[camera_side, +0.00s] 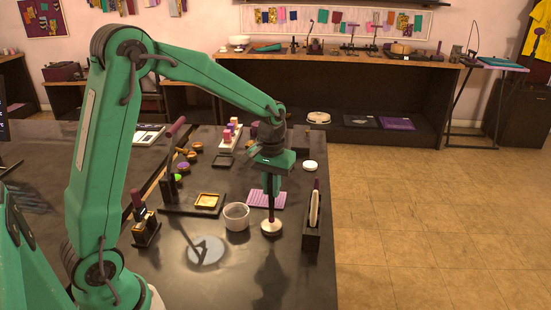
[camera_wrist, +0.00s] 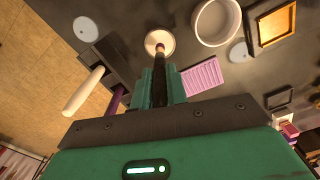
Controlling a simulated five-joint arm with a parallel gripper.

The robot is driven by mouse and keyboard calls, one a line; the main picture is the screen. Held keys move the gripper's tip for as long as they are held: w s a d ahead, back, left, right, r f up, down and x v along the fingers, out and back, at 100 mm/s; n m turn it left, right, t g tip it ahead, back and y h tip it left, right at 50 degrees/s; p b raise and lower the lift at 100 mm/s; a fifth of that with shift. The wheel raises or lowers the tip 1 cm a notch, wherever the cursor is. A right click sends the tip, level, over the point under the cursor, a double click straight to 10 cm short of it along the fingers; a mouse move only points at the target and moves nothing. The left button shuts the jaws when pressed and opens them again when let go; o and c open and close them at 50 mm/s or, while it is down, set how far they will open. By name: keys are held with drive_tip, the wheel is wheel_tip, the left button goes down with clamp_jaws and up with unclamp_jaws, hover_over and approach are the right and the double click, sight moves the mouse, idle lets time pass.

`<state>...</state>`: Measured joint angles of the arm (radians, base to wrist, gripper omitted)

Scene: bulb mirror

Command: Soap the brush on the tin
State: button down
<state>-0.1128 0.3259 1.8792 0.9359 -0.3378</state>
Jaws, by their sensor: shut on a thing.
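My gripper (camera_side: 272,190) points down over the dark table, shut on the slim dark handle of the brush (camera_side: 271,208). I cannot tell whether this disc is the tin or the brush's own head. Bristles are not distinguishable.
A white cup (camera_side: 237,218) stands close to the left of the disc. A dark rack (camera_side: 312,237) holding a pale roll stands to the right. A purple ribbed mat (camera_side: 282,199) lies behind. A yellow-filled square tray (camera_side: 208,201) is further left. The front table is mostly clear.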

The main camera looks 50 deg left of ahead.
drive_tip(key=shift+f, duration=0.55)
idle(1.6)
drive_tip(key=shift+r, duration=3.6)
